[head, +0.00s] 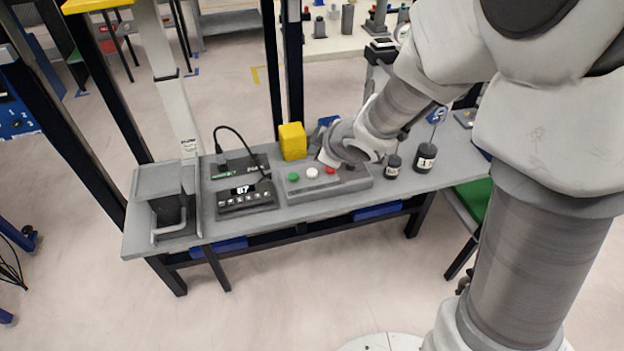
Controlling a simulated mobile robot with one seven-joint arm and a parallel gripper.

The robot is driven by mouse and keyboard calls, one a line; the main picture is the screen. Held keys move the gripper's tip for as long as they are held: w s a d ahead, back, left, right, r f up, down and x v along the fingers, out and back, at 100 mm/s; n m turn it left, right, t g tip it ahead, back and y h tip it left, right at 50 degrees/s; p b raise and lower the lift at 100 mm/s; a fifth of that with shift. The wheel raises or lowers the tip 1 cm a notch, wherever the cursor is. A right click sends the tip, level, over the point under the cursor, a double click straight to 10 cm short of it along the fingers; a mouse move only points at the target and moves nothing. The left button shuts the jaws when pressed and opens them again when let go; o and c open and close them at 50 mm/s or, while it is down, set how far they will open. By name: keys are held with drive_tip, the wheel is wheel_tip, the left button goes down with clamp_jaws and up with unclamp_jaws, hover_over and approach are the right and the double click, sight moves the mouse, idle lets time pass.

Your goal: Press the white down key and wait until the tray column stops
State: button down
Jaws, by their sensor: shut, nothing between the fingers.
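A grey key box (345,184) lies on the bench with a green key (293,177), a white key (312,172) and a red key (331,170) on its top. The white key stands between the other two. My gripper (327,158) is shut and empty, pointing down at the back of the box, right of the white key and by the red key. I cannot tell whether it touches anything. A grey tray-like unit (163,180) with an upright post behind it stands at the bench's left end; it may be the tray column.
A black unit with a lit two-digit display (243,189) and a cable sits left of the key box. A yellow block (292,141) stands behind the box. Two black weights (425,158) (393,165) stand to its right.

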sight(315, 174)
drive_tip(key=shift+f+b, duration=1.25)
drive_tip(key=shift+f, duration=0.55)
drive_tip(key=shift+f, duration=0.1)
idle(0.5)
drive_tip(key=shift+f+b, duration=0.3)
drive_tip(key=shift+b, duration=0.05)
